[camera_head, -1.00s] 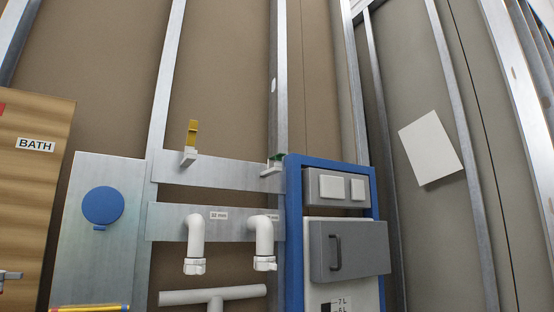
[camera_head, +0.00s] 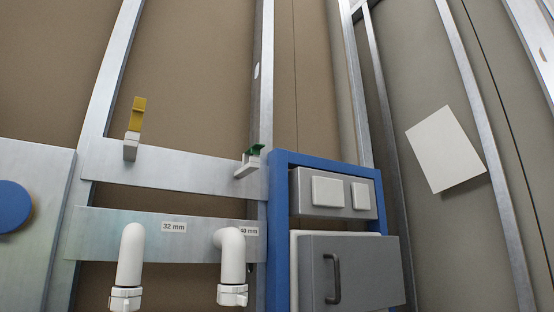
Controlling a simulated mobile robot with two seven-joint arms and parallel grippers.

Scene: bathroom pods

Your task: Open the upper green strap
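The upper green strap (camera_head: 254,151) is a small green piece on top of a white clip (camera_head: 247,166). The clip sits at the right end of the upper metal crossbar (camera_head: 190,172), just left of the blue frame. The green piece lies low and roughly flat over the clip, tilted a little; its exact fastening is too small to tell. A yellow strap (camera_head: 138,114) stands upright on a similar white clip (camera_head: 131,147) at the left of the same crossbar. Neither of my grippers shows in the head view.
Two white elbow pipes (camera_head: 129,262) (camera_head: 232,262) stick out from the lower crossbar (camera_head: 190,231), below the straps. A blue frame (camera_head: 280,225) with a grey box (camera_head: 352,270) and its handle stands close on the right. A blue disc (camera_head: 12,206) is at the left edge.

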